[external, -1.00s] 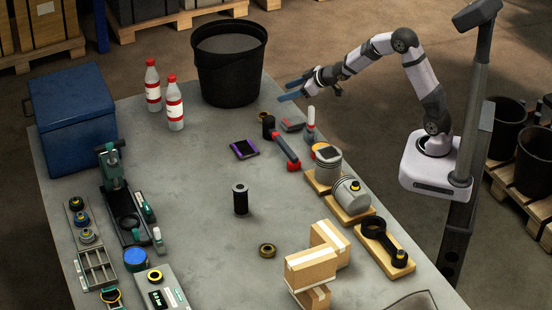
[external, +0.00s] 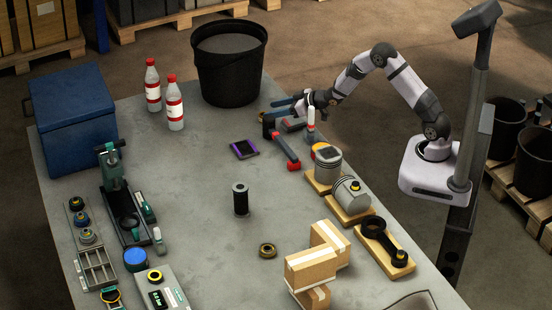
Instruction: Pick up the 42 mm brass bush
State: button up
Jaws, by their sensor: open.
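Several brass-coloured rings are in view, and no size marking is readable, so I cannot tell which is the 42 mm brass bush. One brass ring (external: 267,250) lies flat on the open table near the cardboard boxes. Another yellowish ring (external: 155,276) sits on the grey instrument at the front left. A small brass-coloured piece (external: 261,117) shows at the table's far right edge beside the black bucket, partly hidden by my gripper. My gripper (external: 276,108) has blue fingers, is open and seems empty, low over that far right edge, close to this piece.
A dark cylinder (external: 241,199) stands mid-table. Cardboard boxes (external: 311,266) are at the front right. The table's middle is mostly clear.

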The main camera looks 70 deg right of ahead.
jog(key=shift+f, duration=0.4)
jog(key=shift+f, duration=0.3)
jog(key=shift+p+x, duration=0.8)
jog(key=shift+x, duration=1.75)
jog(key=c, duration=1.3)
